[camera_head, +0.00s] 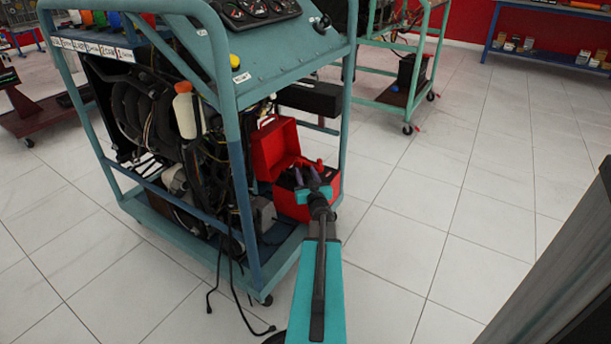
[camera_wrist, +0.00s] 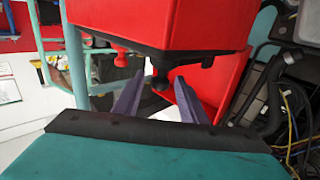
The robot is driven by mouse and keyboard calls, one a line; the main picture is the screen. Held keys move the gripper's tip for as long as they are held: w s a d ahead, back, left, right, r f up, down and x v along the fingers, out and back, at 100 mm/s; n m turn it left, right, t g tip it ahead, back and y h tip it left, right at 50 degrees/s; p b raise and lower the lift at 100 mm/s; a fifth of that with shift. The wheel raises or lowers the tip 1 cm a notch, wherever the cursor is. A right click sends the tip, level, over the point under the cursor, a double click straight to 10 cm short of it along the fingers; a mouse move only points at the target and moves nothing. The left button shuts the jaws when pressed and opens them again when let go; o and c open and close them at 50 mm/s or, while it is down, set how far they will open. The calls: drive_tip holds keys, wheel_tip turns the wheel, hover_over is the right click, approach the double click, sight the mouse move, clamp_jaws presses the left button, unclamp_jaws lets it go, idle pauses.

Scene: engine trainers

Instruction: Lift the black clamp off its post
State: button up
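The black clamp (camera_wrist: 159,80) is a small dark knob-like piece on the black top of a red box (camera_wrist: 190,22) in the wrist view, which shows the scene tipped over. My gripper (camera_wrist: 160,77) is open, with one purple finger on each side of the clamp in the picture. I cannot tell whether the fingers touch it or how far apart they are in depth. The post under the clamp is not clearly seen. In the head view my gripper (camera_head: 307,176) is over the open red box (camera_head: 328,193), and the clamp cannot be made out there.
A red clamp (camera_wrist: 121,54) sits beside the black one. The box's raised red lid (camera_head: 273,147) stands behind left. The teal engine frame (camera_head: 235,165) has an upright close by. Hoses and cables (camera_wrist: 276,95) crowd one side. The tiled floor (camera_head: 430,230) at right is clear.

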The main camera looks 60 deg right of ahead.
clamp_jaws()
drive_tip(key=shift+a, duration=0.15)
